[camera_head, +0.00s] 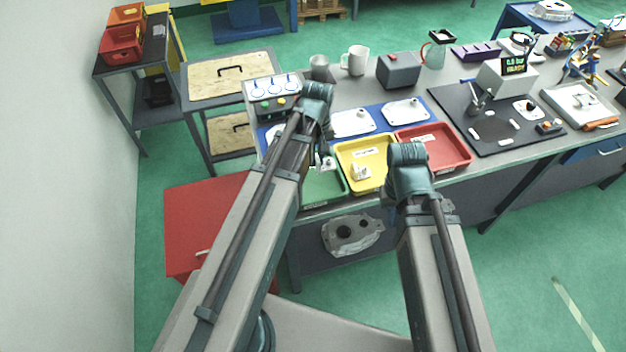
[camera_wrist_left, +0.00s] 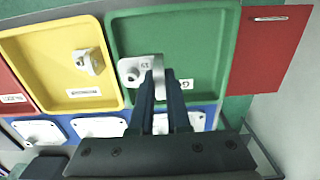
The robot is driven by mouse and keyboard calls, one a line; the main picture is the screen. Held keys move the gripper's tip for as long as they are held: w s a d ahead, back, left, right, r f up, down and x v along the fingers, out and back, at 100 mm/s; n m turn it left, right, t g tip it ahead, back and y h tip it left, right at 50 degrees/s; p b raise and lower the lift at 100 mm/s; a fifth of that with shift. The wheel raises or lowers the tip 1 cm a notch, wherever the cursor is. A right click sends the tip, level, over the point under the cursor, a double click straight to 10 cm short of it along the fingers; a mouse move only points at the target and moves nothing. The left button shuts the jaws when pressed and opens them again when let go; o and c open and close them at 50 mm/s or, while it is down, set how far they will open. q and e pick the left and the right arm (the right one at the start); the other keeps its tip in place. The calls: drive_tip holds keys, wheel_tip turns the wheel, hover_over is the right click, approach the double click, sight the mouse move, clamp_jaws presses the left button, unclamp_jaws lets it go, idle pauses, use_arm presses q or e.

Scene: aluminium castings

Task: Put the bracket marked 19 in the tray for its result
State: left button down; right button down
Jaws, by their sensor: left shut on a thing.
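A pale metal bracket (camera_wrist_left: 136,72) with a tag that reads 19 upside down is between the fingers of my left gripper (camera_wrist_left: 166,88), which is shut on it. In the left wrist view the bracket lies over the floor of the green tray (camera_wrist_left: 215,40); I cannot tell whether it touches the floor. In the head view the bracket (camera_head: 328,164) shows small beside my left arm, above the green tray (camera_head: 327,192). The yellow tray (camera_head: 344,150) holds another bracket (camera_head: 361,172). The red tray (camera_head: 455,145) looks empty. My right gripper is hidden behind its arm.
White plates (camera_head: 352,123) lie on a blue mat behind the trays. A control box with dials (camera_head: 272,92), a mug (camera_head: 356,60) and a grey box (camera_head: 398,70) stand further back. A black mat with a test fixture (camera_head: 497,117) is to the right. My right arm stands before the red tray.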

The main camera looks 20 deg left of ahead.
sight(317, 157)
use_arm(q)
drive_tip(key=shift+f+b, duration=3.75)
drive_tip(key=shift+f, duration=0.55)
drive_tip(key=shift+f, duration=0.15)
drive_tip(key=c, duration=0.9)
unclamp_jaws()
wheel_tip(317, 157, up, 12)
drive_tip(key=p, duration=1.2)
drive_tip(key=shift+r, duration=0.25)
drive_tip(key=s+d+m+y, duration=0.1)
drive_tip(key=s+d+m, duration=0.9)
drive_tip(key=s+d, duration=0.1)
drive_tip(key=shift+s+d+m, duration=0.3)
drive_tip(key=shift+s+d, duration=0.05)
drive_tip(key=shift+s, duration=0.45)
